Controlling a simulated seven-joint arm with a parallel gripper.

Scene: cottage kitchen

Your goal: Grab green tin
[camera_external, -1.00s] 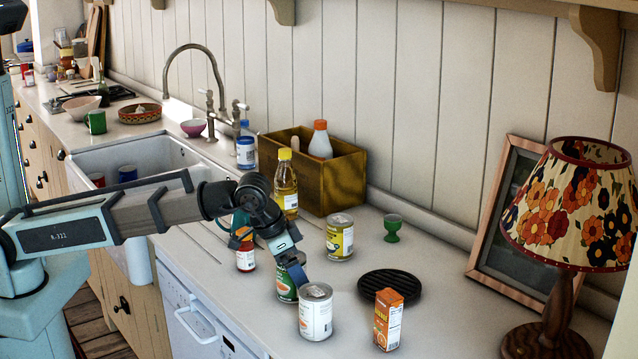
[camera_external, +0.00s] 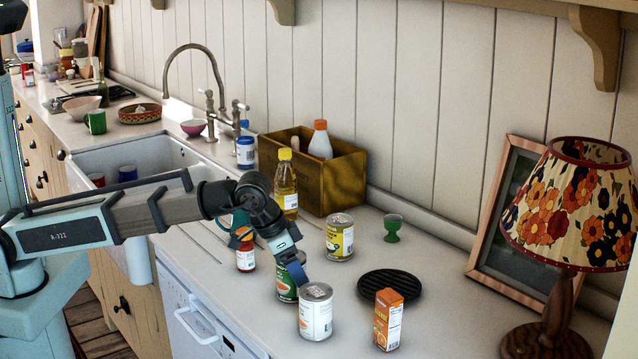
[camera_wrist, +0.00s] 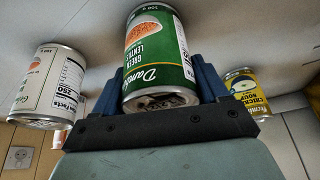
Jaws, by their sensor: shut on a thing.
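The green tin (camera_wrist: 155,65), labelled green lentils, sits between the two blue fingers of my gripper (camera_wrist: 158,85) in the wrist view. My gripper is shut on it. In the external view my gripper (camera_external: 292,270) reaches down to the counter, and the green tin (camera_external: 284,291) shows partly behind it and the white tin. Whether its base touches the counter is hidden in the external view.
A white tin (camera_external: 315,312) stands close in front of the green tin. An orange carton (camera_external: 387,320) and black trivet (camera_external: 390,284) are to the right.

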